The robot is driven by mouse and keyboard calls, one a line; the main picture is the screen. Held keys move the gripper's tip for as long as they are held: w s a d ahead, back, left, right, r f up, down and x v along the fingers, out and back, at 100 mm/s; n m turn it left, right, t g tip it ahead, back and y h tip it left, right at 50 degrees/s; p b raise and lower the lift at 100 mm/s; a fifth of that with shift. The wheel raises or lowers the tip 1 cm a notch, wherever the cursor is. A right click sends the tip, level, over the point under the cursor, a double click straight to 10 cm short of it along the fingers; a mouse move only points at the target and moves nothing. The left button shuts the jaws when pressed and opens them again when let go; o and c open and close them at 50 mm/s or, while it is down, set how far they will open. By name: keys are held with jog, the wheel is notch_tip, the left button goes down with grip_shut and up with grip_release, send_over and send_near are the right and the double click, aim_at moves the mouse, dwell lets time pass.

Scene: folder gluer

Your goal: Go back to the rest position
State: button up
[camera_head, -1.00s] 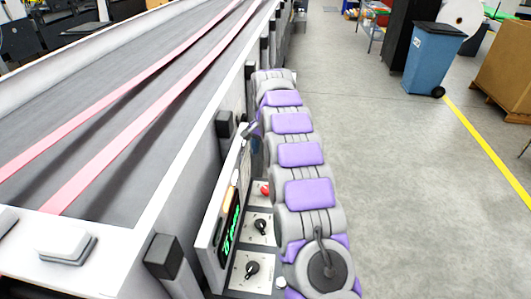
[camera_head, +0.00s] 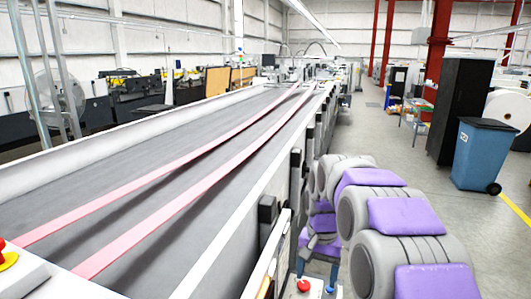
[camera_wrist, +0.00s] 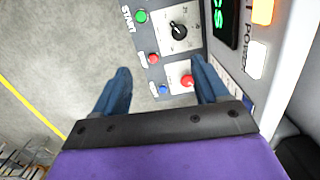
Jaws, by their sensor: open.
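My gripper (camera_wrist: 160,68) is open and empty, its two blue fingers apart over the control panel (camera_wrist: 200,45) and the floor beside it. The right finger is close to the large red button (camera_wrist: 187,81); I cannot tell whether it touches. A green start button (camera_wrist: 140,16), a black knob (camera_wrist: 178,30), a small red button (camera_wrist: 153,58) and a blue button (camera_wrist: 163,89) also show. In the head view my gripper (camera_head: 319,268) is low, beside the machine, partly hidden by my folded grey and purple arm. A red button (camera_head: 304,286) shows just below it.
The folder gluer's long belt bed (camera_head: 190,140) with pink belts runs along the left. A red emergency button (camera_head: 7,254) is at lower left. A blue bin (camera_head: 484,153) and a black cabinet (camera_head: 462,105) stand at right. The floor (camera_head: 395,160) between is clear.

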jog(key=s+f+n+b, duration=0.2)
jog(key=s+f, duration=0.2)
jog(key=s, duration=1.3)
jog(key=s+d+f+n+g+b, duration=0.1)
jog(key=s+f, duration=0.4)
jog(key=s, duration=1.3)
jog(key=shift+d+n+b, duration=0.25)
jog(key=shift+n+b, duration=0.45)
jog(key=shift+b, duration=0.05)
